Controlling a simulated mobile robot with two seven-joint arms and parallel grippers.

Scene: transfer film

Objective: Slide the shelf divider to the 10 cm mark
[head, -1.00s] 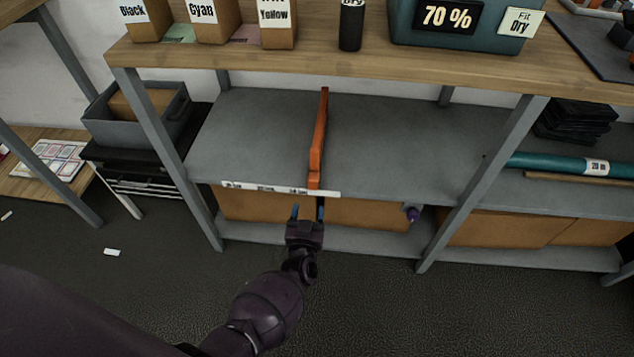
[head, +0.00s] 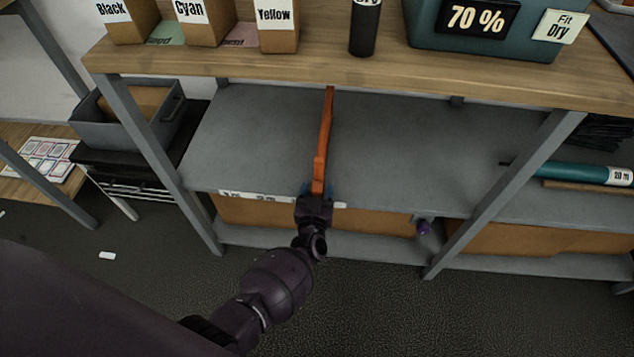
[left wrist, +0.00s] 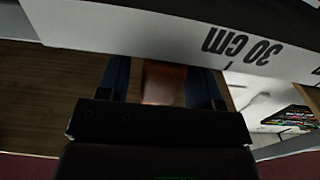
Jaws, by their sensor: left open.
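The orange shelf divider (head: 322,150) stands upright on the grey shelf board (head: 420,150), running from front to back near the middle of the bay. A white scale strip (head: 255,196) lies along the shelf's front edge; its marks are too small to read in the head view. In the left wrist view the strip (left wrist: 180,35) reads 30 cm, upside down and close. My left gripper (head: 318,190) is open at the divider's front end, one blue finger to each side of it. The divider's orange end (left wrist: 162,84) shows between the fingers in the left wrist view. My right gripper is out of view.
The wooden upper shelf (head: 350,72) overhangs the board and holds labelled boxes, a black cylinder (head: 364,28) and a teal case (head: 480,30). Grey posts (head: 500,195) bound the bay. The board is clear on both sides of the divider.

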